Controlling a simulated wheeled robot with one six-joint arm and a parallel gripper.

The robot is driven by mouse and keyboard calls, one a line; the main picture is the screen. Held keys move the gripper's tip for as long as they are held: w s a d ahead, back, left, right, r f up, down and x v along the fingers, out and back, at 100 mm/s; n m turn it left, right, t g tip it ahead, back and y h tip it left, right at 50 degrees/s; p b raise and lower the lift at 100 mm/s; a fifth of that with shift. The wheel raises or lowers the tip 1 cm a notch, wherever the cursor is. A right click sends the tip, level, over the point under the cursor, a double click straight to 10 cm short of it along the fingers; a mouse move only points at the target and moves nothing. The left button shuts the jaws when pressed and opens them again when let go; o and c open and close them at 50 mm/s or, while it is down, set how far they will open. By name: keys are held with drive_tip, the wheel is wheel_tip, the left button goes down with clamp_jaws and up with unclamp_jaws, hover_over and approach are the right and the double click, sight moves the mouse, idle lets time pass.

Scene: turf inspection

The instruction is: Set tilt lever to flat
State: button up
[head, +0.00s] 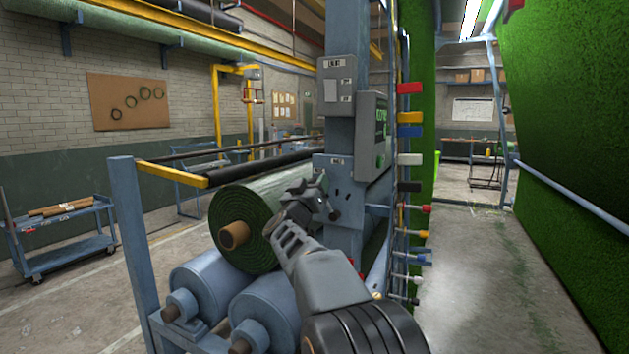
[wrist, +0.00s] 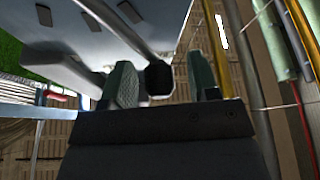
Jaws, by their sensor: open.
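The tilt lever (wrist: 158,80) shows in the wrist view as a grey rod with a black knob at its end. The rod runs from the knob up and to the left, towards a grey plate. My gripper (wrist: 161,82) is open, with one green-grey finger on each side of the knob. A gap shows on both sides, wider on the right. In the head view my gripper (head: 318,197) is in front of the blue column (head: 346,215), just below a small labelled plate (head: 337,161). There the lever is hard to tell from the gripper.
A green turf roll (head: 240,205) lies on blue rollers (head: 205,283) left of my arm. A control box with a green button (head: 372,135) is on the column above. Coloured tags (head: 410,160) stick out to the right. Open floor (head: 465,280) lies further right.

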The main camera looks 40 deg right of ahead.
drive_tip(key=shift+w+d, duration=0.15)
drive_tip(key=shift+d, duration=0.1)
drive_tip(key=shift+r, duration=0.1)
clamp_jaws()
drive_tip(key=shift+d, duration=0.1)
idle(0.3)
